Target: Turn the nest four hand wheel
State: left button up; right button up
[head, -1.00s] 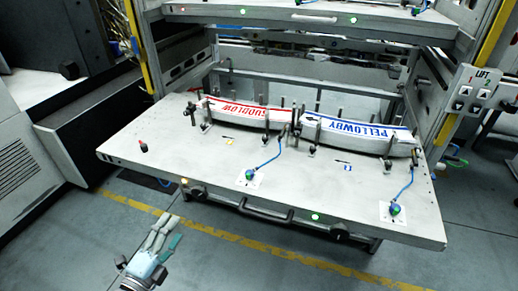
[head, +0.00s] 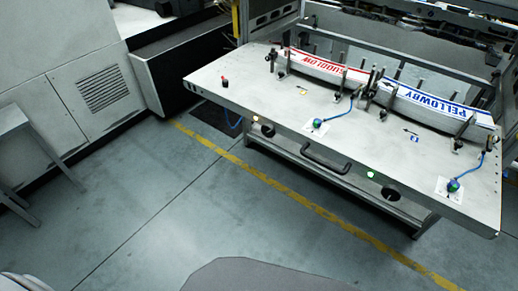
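A pale metal shelf (head: 250,85) stands at the upper right and carries two label bundles end to end. The red-lettered bundle (head: 318,69) reads SUDPLOW or similar; the blue-lettered one (head: 438,107) reads PELLOWBY. Two dark round knobs sit on the shelf's front edge, a left knob (head: 266,130) and a right knob (head: 390,193). I cannot tell which, if either, is the nest four hand wheel; the small nest marks are too small to read. Neither of my grippers is in view.
A dark handle (head: 325,160) lies between the knobs. Green-topped fittings with blue cables stand on the shelf, one on the left (head: 317,124) and one on the right (head: 453,186). A grey cabinet (head: 100,95) is at the left. The floor (head: 190,220) ahead is clear.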

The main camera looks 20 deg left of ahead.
aim_at(268, 131)
jog(key=k, duration=0.9)
jog(key=z, duration=0.75)
jog(key=i, duration=1.6)
jog(key=u, duration=0.55)
